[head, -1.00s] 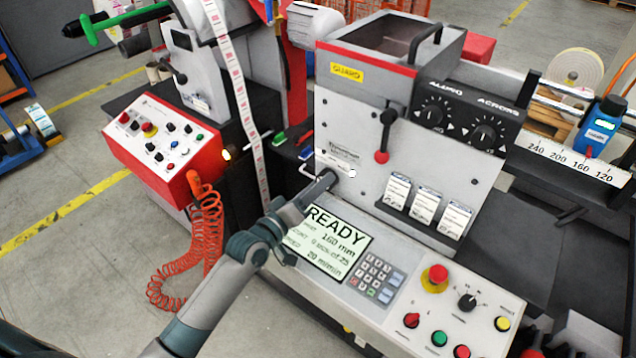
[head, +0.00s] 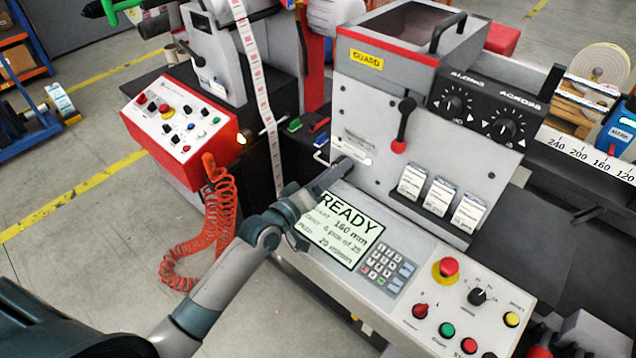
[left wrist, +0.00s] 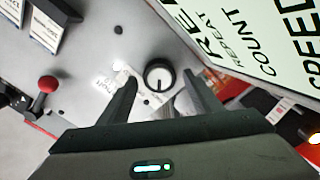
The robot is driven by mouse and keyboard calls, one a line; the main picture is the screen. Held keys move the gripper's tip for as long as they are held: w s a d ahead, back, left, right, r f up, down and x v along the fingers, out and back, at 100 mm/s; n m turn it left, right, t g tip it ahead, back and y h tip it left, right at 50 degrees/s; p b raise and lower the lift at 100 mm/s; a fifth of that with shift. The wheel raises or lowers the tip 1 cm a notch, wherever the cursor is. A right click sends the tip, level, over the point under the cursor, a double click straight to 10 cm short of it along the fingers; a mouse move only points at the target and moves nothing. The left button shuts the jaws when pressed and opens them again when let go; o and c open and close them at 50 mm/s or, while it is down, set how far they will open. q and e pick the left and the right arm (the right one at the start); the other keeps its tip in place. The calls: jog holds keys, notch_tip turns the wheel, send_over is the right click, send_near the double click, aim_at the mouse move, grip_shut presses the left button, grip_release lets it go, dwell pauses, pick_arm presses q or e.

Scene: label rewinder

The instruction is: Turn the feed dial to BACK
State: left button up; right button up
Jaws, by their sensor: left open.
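A round dial (left wrist: 159,76) with a black rim, a pale face and a dark pointer bar sits on the grey machine panel in the left wrist view. Its lettering is too blurred to read, so I cannot confirm it is the feed dial. My left gripper (left wrist: 160,84) is open, with one finger on each side of the dial and visible gaps to it. I cannot tell how deep the fingertips reach. In the head view my left gripper (head: 346,170) is at the panel just above the READY screen (head: 340,228) and hides the dial. My right gripper is not in view.
A red-knobbed lever (head: 401,135) and label cards (head: 440,197) are to the right on the panel. Below are a keypad (head: 387,268), an emergency stop (head: 447,268) and a black selector (head: 478,296). A red control box (head: 178,135) with a coiled cable stands left.

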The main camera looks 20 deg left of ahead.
pick_arm(q)
jog(key=b+v, duration=0.5)
jog(key=v, duration=1.1)
jog(key=shift+f, duration=0.1)
jog(key=shift+s+a, duration=0.25)
jog(key=shift+s, duration=0.4)
